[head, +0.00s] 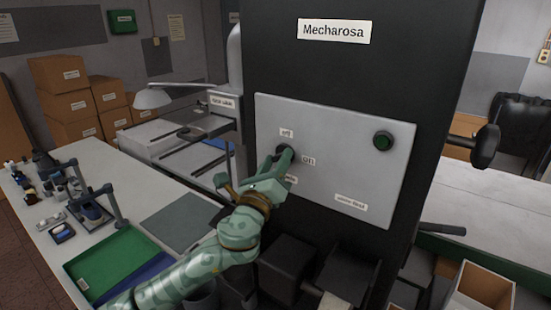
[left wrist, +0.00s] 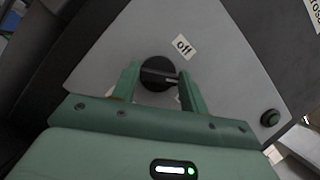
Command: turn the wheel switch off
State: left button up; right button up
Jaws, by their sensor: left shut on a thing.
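The wheel switch (left wrist: 157,66) is a round black knob with a lighter bar across its face, on a pale grey panel (head: 335,150). In the head view it is mostly hidden behind my fingers. An "off" label (head: 286,132) is above it and an "on" label (head: 308,159) is to its right; the "off" label also shows in the left wrist view (left wrist: 183,46). My left gripper (head: 280,157) is at the knob. In the left wrist view its green fingers (left wrist: 159,75) are on either side of the bar, shut on the switch. My right gripper is out of view.
A green round button (head: 382,141) is on the panel's right. The panel is on a black column labelled Mecharosa (head: 331,31), with a dark knob (head: 486,146) at its right. Black bins (head: 287,262) stand below. A workbench with a green tray (head: 122,265) is at left.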

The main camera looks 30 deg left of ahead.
pick_arm(q)
jog(key=n+y+p, duration=0.1)
jog(key=n, duration=0.1)
jog(key=n+g+p, duration=0.1)
jog(key=n, duration=0.2)
jog(key=shift+r+y, duration=0.2)
jog(key=shift+y, duration=0.2)
jog(key=n+g+p, duration=0.1)
jog(key=n+p, duration=0.2)
jog(key=n, duration=0.1)
jog(key=shift+g+y, duration=0.4)
jog(key=shift+n+g+p, duration=0.4)
jog(key=shift+n+p, duration=0.35)
jog(key=shift+n, duration=0.35)
jog(key=shift+n+g, duration=0.4)
jog(key=shift+n, duration=0.5)
jog(key=shift+f, duration=0.1)
jog(key=o, duration=1)
jog(key=shift+s, duration=0.1)
